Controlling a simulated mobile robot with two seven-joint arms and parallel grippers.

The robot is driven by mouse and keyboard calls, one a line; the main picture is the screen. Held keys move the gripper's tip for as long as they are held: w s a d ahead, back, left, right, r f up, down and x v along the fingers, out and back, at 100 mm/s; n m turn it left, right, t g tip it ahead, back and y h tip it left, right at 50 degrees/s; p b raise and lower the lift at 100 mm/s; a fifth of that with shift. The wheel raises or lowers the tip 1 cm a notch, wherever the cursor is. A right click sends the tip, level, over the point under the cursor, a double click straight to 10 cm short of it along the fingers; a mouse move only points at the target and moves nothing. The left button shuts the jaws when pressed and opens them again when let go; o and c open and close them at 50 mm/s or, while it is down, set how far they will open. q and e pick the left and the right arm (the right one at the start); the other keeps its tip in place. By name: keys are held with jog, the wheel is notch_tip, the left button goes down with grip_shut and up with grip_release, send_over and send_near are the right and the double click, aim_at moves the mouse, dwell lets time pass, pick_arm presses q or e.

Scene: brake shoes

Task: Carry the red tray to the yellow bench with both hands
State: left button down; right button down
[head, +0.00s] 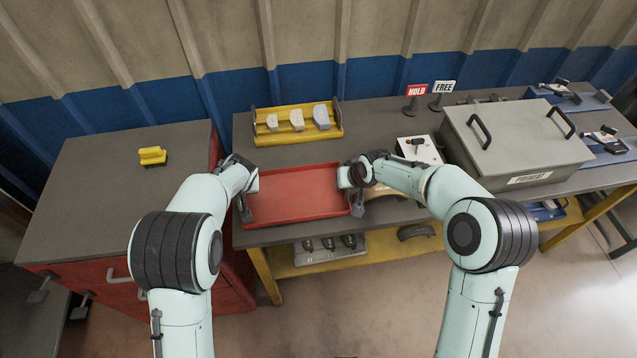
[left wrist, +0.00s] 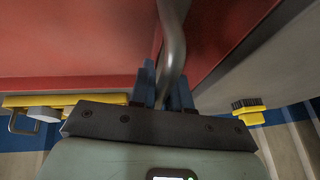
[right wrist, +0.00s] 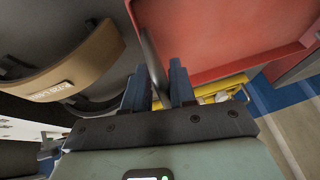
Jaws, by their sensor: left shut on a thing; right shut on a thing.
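The red tray (head: 297,195) lies level over the front left part of the grey-topped yellow bench (head: 385,238). It is empty. I cannot tell whether it touches the top. My left gripper (head: 245,190) is at the tray's left end, and my right gripper (head: 354,190) is at its right end. In the left wrist view the blue fingers (left wrist: 162,88) are shut on a metal tray handle (left wrist: 172,40). In the right wrist view the fingers (right wrist: 158,88) are shut on the other handle (right wrist: 150,60). The fingertips are largely hidden in the head view.
A yellow rack with several grey pieces (head: 297,126) stands behind the tray. A curved tan brake shoe (right wrist: 75,65) lies close right of it. A grey lidded box (head: 515,140) and HOLD (head: 416,91) and FREE signs stand right. A red cabinet (head: 100,185) borders the bench's left.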

pick_arm(q)
jog(key=shift+d+f, duration=0.35)
jog(key=shift+f, duration=0.25)
pick_arm(e)
jog(key=shift+a+f, duration=0.3)
jog(key=shift+a, duration=0.2)
pick_arm(q)
jog(key=c, duration=1.3)
grip_release()
pick_arm(e)
jog(key=c, duration=1.1)
grip_release()
jog(key=shift+f, duration=0.1)
pick_arm(q)
jog(key=shift+o, duration=1.1)
pick_arm(e)
jog(key=shift+o, duration=0.9)
jog(key=shift+d, duration=0.1)
pick_arm(q)
jog(key=shift+a, duration=0.15)
pick_arm(e)
jog(key=shift+d, duration=0.1)
pick_arm(q)
jog(key=shift+a, duration=0.1)
pick_arm(e)
jog(key=shift+d+f, duration=0.1)
